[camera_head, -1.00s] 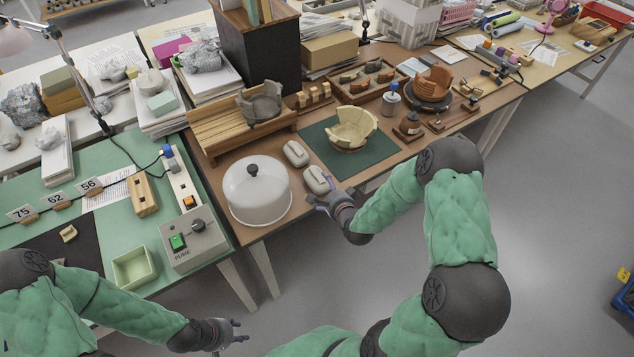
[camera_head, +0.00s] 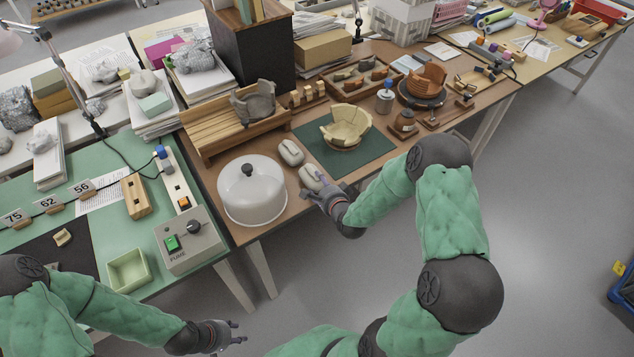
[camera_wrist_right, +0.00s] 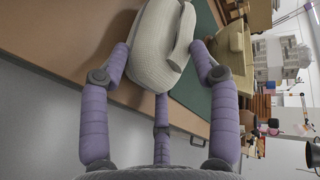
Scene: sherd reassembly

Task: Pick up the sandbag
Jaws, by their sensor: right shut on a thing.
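Two pale sandbags lie on the brown table between the white domed cover and the green mat. The back sandbag (camera_head: 291,152) lies free. The front sandbag (camera_head: 311,174) is in the fingers of my right gripper (camera_head: 324,191) near the table's front edge. In the right wrist view the held sandbag (camera_wrist_right: 152,55) sits between the purple fingers of my right gripper (camera_wrist_right: 160,85), with its strap-like flap on the right. I cannot tell whether it is clear of the table. My left gripper (camera_head: 238,333) is low at the front, off the table, fingers apart and empty.
The white domed cover (camera_head: 252,190) stands left of the sandbags. A partly rebuilt cream bowl (camera_head: 348,125) sits on the green mat (camera_head: 375,150) to the right. A wooden rack (camera_head: 220,135) with a grey sherd vessel (camera_head: 255,102) is behind. Floor is open in front.

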